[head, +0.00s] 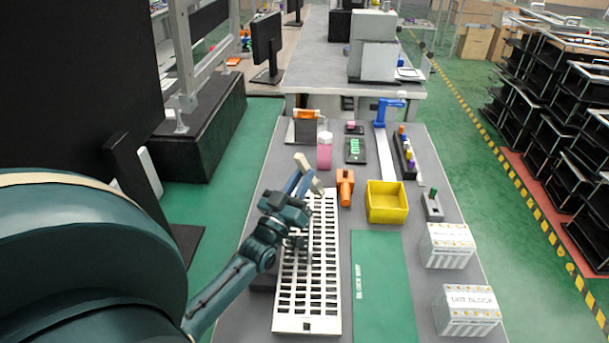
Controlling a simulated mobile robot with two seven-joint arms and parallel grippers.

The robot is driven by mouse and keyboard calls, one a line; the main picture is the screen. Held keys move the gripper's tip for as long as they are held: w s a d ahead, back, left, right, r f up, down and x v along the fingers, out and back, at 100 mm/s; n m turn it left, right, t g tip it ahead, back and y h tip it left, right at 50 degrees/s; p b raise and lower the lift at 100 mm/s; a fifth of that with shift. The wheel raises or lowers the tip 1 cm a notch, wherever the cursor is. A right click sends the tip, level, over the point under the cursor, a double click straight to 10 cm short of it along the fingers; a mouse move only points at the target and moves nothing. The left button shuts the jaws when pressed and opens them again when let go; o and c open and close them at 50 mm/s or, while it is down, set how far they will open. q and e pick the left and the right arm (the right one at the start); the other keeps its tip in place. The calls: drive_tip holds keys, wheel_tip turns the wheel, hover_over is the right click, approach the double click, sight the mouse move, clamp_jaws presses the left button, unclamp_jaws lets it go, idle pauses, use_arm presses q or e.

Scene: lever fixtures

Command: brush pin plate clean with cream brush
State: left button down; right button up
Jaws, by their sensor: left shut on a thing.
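My left gripper (301,181) is shut on the cream brush (302,162), of which small pale parts show at the fingertips. It is over the far end of a long white slotted plate (309,318) on the grey table. Whether the brush touches anything below is too small to tell. No plate is clearly marked as the pin plate; a small dark plate with green marks (355,149) lies farther back to the right. My left arm hides part of the slotted plate's left side. My right gripper is out of view.
An orange tool (345,188) and a yellow bin (386,203) stand right of the gripper. A pink bottle (324,153) stands just beyond it. A green mat (382,285) and two white blocks (447,247) (467,312) are at the right.

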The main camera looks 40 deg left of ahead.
use_arm(q)
drive_tip(key=shift+g, duration=0.3)
drive_tip(key=shift+s+a+f+p, duration=0.25)
drive_tip(key=shift+s+p, duration=0.3)
drive_tip(key=shift+s, duration=0.15)
drive_tip(key=shift+s+a+f+p, duration=0.25)
drive_tip(key=shift+s+p, duration=0.25)
drive_tip(key=shift+s, duration=0.25)
drive_tip(key=shift+s+a+f+p, duration=0.15)
drive_tip(key=shift+s+f+p, duration=0.15)
drive_tip(key=shift+s+p, duration=0.35)
wheel_tip(320, 180, up, 6)
drive_tip(key=p, duration=0.4)
drive_tip(key=shift+r+p, duration=0.25)
drive_tip(key=shift+p, duration=0.15)
drive_tip(key=shift+w+a, duration=0.1)
